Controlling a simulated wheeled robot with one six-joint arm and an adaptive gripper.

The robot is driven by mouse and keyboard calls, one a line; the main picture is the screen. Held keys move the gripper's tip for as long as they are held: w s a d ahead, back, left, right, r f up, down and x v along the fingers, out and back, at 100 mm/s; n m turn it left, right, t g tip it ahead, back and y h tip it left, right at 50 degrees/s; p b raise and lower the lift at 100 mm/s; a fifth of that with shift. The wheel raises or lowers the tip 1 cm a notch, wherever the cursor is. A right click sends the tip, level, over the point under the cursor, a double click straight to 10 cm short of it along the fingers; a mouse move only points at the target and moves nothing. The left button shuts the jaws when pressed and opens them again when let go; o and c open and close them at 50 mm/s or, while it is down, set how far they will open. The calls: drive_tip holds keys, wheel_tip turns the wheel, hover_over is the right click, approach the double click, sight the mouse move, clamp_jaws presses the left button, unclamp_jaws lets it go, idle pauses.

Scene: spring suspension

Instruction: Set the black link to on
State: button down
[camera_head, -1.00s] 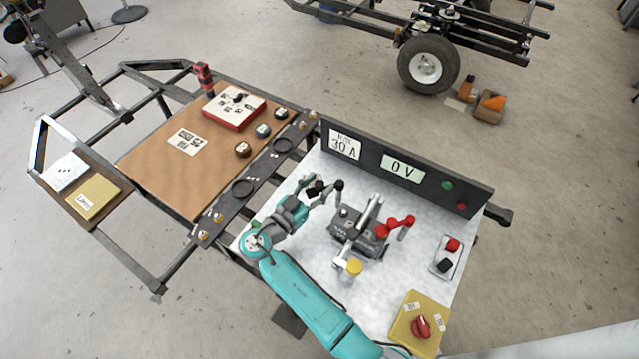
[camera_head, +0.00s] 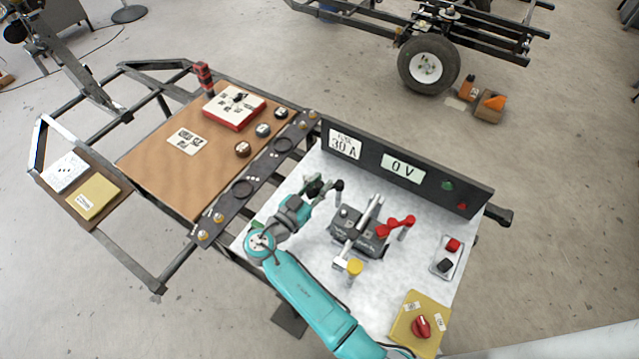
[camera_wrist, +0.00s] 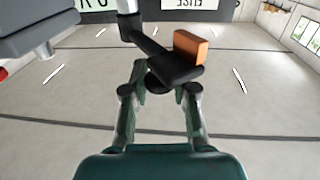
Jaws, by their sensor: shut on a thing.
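The black link (camera_wrist: 176,66) is a dark bar running from a silver post (camera_wrist: 130,8) in the wrist view. An orange-brown block (camera_wrist: 188,47) sits on its outer end. My gripper (camera_wrist: 159,88) is shut on the black rounded end of the link, with a finger on each side. In the head view my gripper (camera_head: 312,196) reaches the link at the left of the grey unit, and the fingers partly hide the link. A dark knob (camera_head: 338,186) stands just to the right of it. I cannot read any on or off mark by the link.
A yellow box (camera_head: 432,305) with a red knob stands at the front right.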

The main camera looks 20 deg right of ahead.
drive_tip(key=shift+s+d+n+t+y, duration=0.15)
drive_tip(key=shift+s+n+t+y, duration=0.3)
drive_tip(key=shift+n+t+y, duration=0.5)
drive_tip(key=shift+s+d+n+t+y, duration=0.1)
drive_tip(key=shift+s+n+t+y, duration=0.4)
drive_tip(key=shift+n+t+y, duration=0.45)
drive_tip(key=shift+s+d+n+t+y, duration=0.15)
drive_tip(key=shift+s+n+t+y, duration=0.3)
drive_tip(key=shift+n+t+y, duration=0.5)
drive_tip(key=shift+t+y, duration=0.35)
drive_tip(key=c, duration=0.9)
unclamp_jaws()
drive_tip(key=shift+c, duration=0.2)
drive_tip(key=shift+s, duration=0.1)
drive_tip(key=v, duration=1.2)
